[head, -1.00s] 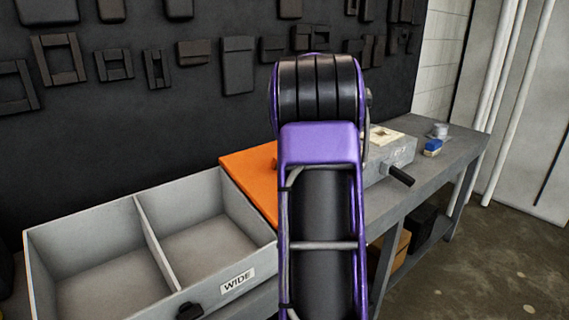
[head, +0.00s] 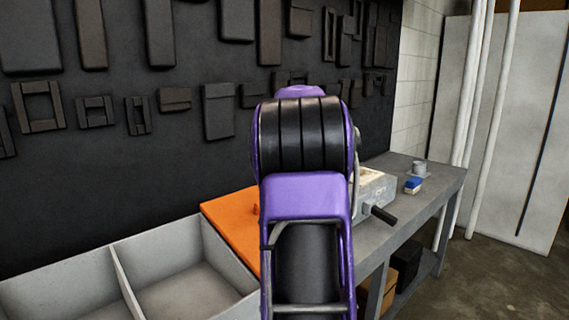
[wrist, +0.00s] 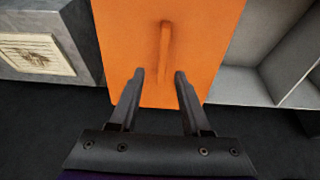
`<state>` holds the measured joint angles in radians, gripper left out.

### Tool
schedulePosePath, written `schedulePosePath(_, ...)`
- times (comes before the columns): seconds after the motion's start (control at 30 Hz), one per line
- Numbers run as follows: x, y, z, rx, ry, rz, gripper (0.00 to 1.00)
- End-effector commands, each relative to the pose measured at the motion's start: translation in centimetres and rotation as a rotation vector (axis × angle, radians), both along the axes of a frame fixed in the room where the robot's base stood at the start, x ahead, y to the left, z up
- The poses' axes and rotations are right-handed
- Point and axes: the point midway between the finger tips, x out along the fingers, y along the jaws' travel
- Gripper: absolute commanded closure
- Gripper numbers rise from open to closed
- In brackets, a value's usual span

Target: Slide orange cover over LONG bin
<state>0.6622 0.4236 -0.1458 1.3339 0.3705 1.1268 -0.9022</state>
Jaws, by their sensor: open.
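The orange cover (head: 230,224) lies flat between the open bin and a grey box, partly hidden behind my arm in the head view. It also shows in the wrist view (wrist: 205,45), with a raised orange handle (wrist: 165,50) along its middle. My gripper (wrist: 158,75) is open, its two fingers over the cover's near part, pointing at the handle with nothing between them. I cannot tell how high they are above the cover. A grey two-compartment bin (head: 118,275) stands left of the cover in the head view. No LONG label is readable now.
The grey box (head: 375,190) has a black side handle (head: 383,215) and a paper plate or label on top. A blue block (head: 413,185) and a small grey cylinder (head: 419,167) sit farther along the bench (head: 440,180). A dark tool wall is behind.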

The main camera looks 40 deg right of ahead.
Motion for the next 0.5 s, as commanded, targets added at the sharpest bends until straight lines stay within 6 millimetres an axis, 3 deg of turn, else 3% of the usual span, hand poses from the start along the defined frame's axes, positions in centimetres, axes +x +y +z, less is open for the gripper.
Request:
schedulePosePath(0.03,-0.5,-0.1,1.5,-0.004,-0.004,-0.002,0.53)
schedulePosePath(0.3,-2.9,-0.1,7.3,-0.004,-0.003,-0.002,0.53)
schedulePosePath(0.5,-4.0,-0.1,9.6,-0.003,-0.002,-0.001,0.53)
